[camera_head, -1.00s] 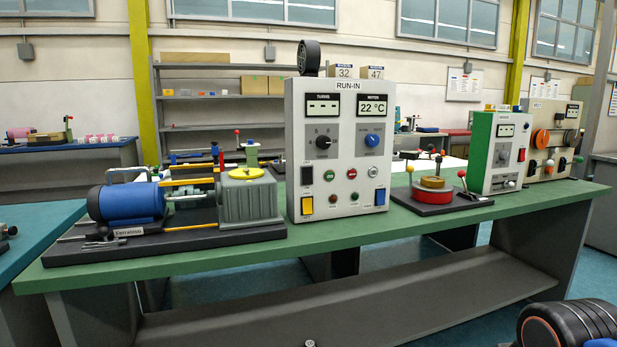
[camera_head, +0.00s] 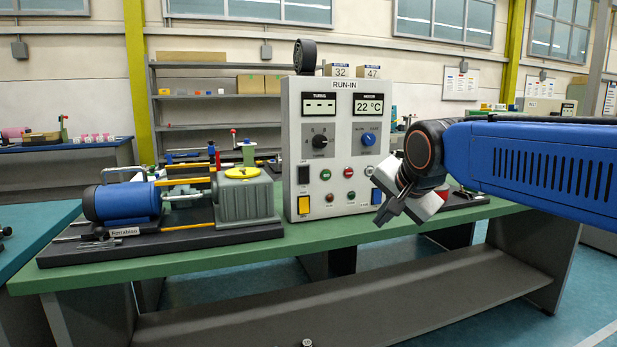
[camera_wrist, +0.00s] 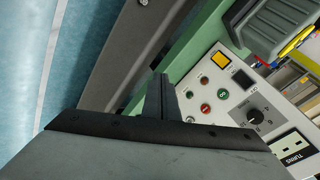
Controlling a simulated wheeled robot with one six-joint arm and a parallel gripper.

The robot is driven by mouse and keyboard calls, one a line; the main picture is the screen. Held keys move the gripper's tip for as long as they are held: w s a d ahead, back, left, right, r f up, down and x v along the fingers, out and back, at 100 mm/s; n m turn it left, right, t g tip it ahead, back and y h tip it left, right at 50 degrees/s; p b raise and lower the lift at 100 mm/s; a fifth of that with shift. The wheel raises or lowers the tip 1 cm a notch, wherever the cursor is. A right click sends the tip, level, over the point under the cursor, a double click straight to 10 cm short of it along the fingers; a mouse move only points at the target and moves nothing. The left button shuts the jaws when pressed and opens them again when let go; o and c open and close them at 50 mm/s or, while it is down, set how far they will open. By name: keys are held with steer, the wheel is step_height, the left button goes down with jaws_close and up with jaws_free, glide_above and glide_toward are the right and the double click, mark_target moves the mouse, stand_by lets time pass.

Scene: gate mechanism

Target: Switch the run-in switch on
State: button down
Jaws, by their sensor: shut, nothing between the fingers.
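The grey RUN-IN box (camera_head: 334,99) stands upright on the green bench. A black rocker switch (camera_head: 304,174) is at its left edge, with a yellow rocker (camera_head: 304,206) below it. A blue rocker at the lower right (camera_head: 376,196) is partly hidden by my gripper. I cannot read which one is the run-in switch. In the wrist view the black rocker (camera_wrist: 242,79) and yellow rocker (camera_wrist: 220,60) show tilted. My gripper (camera_head: 382,219) is shut and empty, in front of the box's lower right corner, apart from the black and yellow rockers.
The box also carries a black knob (camera_head: 320,141), a blue knob (camera_head: 368,139), two displays and several small buttons. A blue motor (camera_head: 122,203) with a grey gearbox (camera_head: 246,201) stands to its left. My arm hides the bench to the right. The air before the box's left half is clear.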

steer(key=w+a+r+m+t+y, duration=0.1)
steer(key=w+a+r+m, duration=0.4)
steer(key=w+a+r, duration=0.5)
steer(key=shift+w+a+t+y, duration=0.4)
steer(key=shift+w+a+y, duration=0.1)
steer(key=shift+w+a, duration=0.7)
steer(key=shift+a+f, duration=0.1)
steer(key=shift+f, duration=0.05)
glide_toward(305, 180)
steer(key=x, duration=0.4)
steer(key=shift+f, duration=0.55)
steer(key=shift+w+a, duration=0.25)
steer(key=shift+w, duration=0.45)
steer(key=shift+f, duration=0.1)
steer(key=shift+w+f, duration=0.1)
steer(key=shift+w, duration=0.05)
